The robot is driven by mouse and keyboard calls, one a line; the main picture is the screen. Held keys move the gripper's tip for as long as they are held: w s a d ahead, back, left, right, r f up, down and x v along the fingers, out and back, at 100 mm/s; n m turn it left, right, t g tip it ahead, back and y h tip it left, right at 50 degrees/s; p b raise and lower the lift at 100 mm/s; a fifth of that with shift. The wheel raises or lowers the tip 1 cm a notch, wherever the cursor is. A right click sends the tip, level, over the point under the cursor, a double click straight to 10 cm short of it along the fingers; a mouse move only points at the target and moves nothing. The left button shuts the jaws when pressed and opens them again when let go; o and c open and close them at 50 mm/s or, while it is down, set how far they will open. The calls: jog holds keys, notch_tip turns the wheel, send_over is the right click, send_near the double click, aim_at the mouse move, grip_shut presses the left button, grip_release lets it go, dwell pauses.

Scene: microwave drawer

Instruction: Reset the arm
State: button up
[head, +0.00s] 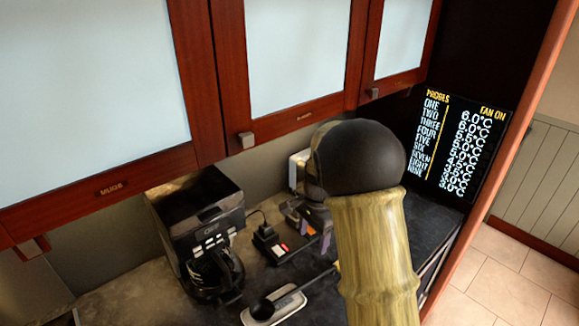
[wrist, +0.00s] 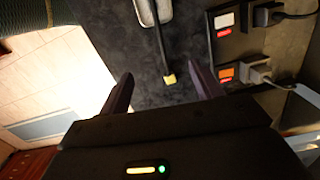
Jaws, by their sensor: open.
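My gripper shows in the head view (head: 312,232) beyond my arm, above the dark counter, partly hidden by my own arm. In the wrist view its two purple fingers (wrist: 161,86) are spread apart with nothing between them. A black ladle (head: 262,309) lies on a white spoon rest (head: 287,306) on the counter. The ladle's handle (wrist: 160,45) and yellow tip show in the wrist view, just ahead of the open fingers and apart from them.
A black coffee maker (head: 205,230) stands left on the counter (head: 130,303). A socket box (head: 268,243) with plugs sits behind the ladle. Wall cabinets (head: 300,60) hang above. A dark panel with a temperature display (head: 455,145) stands at the right, with tiled floor (head: 510,275) beyond.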

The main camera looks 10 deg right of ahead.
jog(key=s+d+r+n+t, duration=0.1)
jog(key=s+n, duration=0.5)
jog(key=s, duration=0.3)
jog(key=s+d+r+n+t, duration=0.1)
jog(key=s+n+t, duration=0.1)
jog(key=s+n, duration=0.4)
jog(key=s, duration=0.3)
jog(key=shift+s+d+h, duration=0.15)
jog(key=shift+s+h, duration=0.15)
